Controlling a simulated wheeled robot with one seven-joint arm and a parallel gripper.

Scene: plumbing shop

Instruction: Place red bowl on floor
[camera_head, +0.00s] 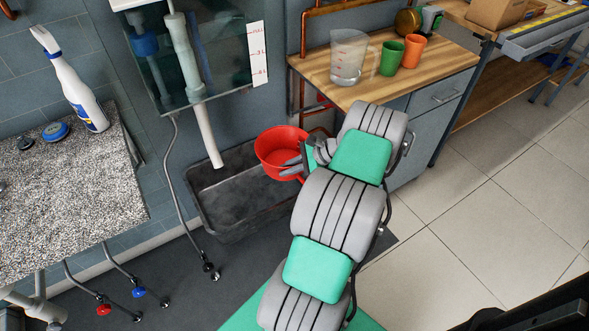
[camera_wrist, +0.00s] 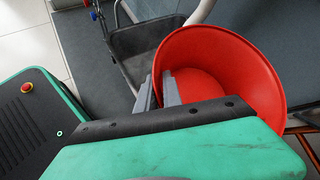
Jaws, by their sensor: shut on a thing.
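The red bowl (camera_head: 278,146) is held up in the air over the right end of a dark trough, in front of the wooden counter. My gripper (camera_head: 296,167) is shut on the bowl's near rim. In the wrist view the red bowl (camera_wrist: 225,62) shows its empty inside, tilted toward the camera. The fingers of my gripper (camera_wrist: 163,92) sit at the bowl's left wall. The floor (camera_head: 475,205) shows as pale tiles at the right, with a dark mat (camera_head: 185,275) below the trough.
The dark trough (camera_head: 205,182) stands on the floor under a hanging pipe. The wooden counter (camera_head: 315,68) holds a clear jug (camera_head: 347,60), a green cup (camera_head: 391,58) and an orange cup (camera_head: 413,51). A speckled counter (camera_head: 60,190) stands at the left. The right floor tiles are clear.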

